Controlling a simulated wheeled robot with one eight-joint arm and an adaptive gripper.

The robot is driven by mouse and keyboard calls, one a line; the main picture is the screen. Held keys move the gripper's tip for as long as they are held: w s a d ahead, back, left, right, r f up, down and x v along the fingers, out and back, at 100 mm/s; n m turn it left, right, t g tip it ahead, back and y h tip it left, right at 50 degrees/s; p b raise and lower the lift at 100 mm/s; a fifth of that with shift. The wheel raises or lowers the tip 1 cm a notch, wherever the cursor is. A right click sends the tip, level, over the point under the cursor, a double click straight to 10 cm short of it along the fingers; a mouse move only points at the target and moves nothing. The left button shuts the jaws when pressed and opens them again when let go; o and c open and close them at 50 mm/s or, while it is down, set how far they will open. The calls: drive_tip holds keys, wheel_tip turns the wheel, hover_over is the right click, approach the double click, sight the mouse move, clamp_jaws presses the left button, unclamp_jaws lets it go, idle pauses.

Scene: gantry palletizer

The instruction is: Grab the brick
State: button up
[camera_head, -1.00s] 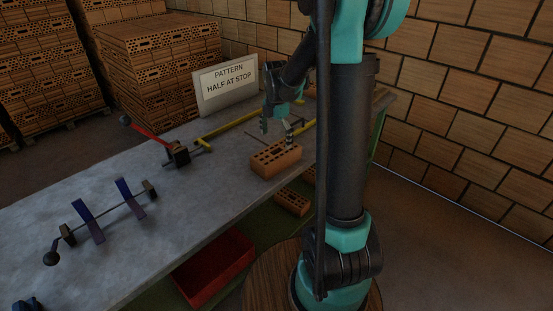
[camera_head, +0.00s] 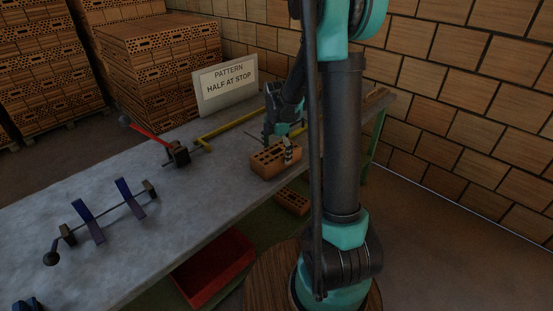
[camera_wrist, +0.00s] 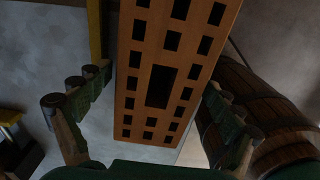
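The orange brick (camera_head: 274,160) with rows of holes lies on the grey table near its front edge. It also shows in the wrist view (camera_wrist: 168,68), between my two fingers, with a gap to the finger on each side. My gripper (camera_head: 279,148) is over the brick, one finger at its far side and one at its near side in the head view. In the wrist view my gripper (camera_wrist: 155,112) is open, its green-padded fingers spread wider than the brick. Whether the fingertips reach below the brick's top is hard to tell.
A yellow stop frame (camera_head: 225,127) lies behind the brick. A red-handled clamp (camera_head: 176,153) and a bar with blue arms (camera_head: 112,208) are to the left. A sign (camera_head: 228,86) stands at the back. Another brick (camera_head: 292,201) and a red bin (camera_head: 214,268) are below the table edge.

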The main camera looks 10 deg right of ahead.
drive_tip(key=c, duration=1.5)
drive_tip(key=shift+r, duration=0.1)
drive_tip(key=shift+c, duration=0.2)
